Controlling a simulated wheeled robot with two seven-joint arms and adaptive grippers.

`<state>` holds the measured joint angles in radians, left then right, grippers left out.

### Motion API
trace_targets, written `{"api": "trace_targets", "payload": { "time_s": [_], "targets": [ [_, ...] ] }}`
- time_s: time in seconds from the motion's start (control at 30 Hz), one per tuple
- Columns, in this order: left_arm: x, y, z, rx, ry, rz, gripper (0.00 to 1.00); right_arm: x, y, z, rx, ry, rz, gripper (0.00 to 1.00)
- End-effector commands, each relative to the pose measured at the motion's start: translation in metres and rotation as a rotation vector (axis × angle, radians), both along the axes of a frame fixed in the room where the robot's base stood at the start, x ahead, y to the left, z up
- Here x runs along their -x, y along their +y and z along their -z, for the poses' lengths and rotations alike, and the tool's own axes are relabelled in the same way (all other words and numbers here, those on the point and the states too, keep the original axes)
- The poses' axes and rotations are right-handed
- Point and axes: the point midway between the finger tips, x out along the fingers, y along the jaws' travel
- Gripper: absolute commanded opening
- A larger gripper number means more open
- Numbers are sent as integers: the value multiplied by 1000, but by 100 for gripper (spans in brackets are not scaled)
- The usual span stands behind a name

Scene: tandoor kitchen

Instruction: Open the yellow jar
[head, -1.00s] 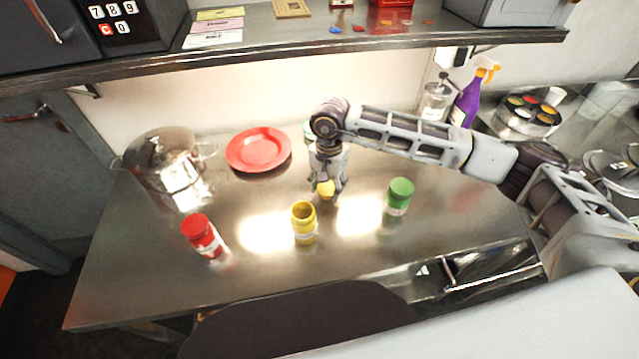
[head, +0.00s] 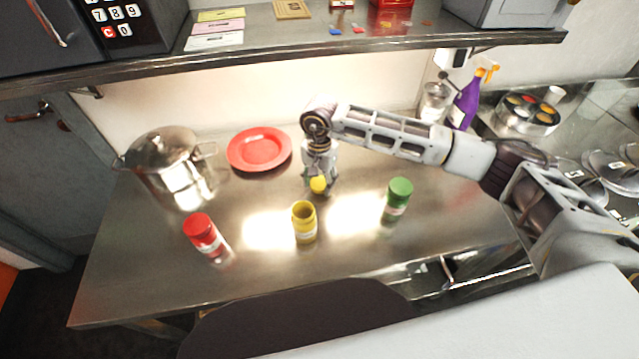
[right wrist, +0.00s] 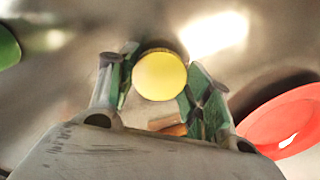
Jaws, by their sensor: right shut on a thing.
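The yellow jar (head: 304,224) stands upright on the steel table with its mouth open and no lid on it. My right gripper (head: 319,184) is behind the jar, apart from it, and is shut on the yellow lid (head: 318,185). In the right wrist view the round yellow lid (right wrist: 160,75) sits between the two fingers. I cannot tell whether the lid touches the table. My left gripper is not in view.
A red jar (head: 204,235) stands to the left and a green jar (head: 398,197) to the right. A red plate (head: 259,150) and a steel pot (head: 165,160) are at the back left. A shelf (head: 300,50) overhangs the back. The front table is clear.

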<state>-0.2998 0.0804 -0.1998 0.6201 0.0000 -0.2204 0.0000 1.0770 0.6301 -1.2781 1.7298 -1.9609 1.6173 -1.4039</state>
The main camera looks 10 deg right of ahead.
Motion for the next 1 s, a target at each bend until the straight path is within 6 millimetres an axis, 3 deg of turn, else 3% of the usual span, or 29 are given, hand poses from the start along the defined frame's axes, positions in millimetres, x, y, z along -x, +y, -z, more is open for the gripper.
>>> {"api": "trace_targets", "payload": {
  "time_s": [0.2,0.7,0.73,0.9,1.0],
  "targets": [
    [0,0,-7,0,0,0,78,0,0,17,-1,1,0,21],
    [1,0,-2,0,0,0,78,0,0,23,-1,-1,-1,21],
    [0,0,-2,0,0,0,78,0,0,23,-1,-1,-1,51],
    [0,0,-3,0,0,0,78,0,0,22,-1,-1,-1,71],
    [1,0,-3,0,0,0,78,0,0,22,-1,-1,-1,71]
  ]
}}
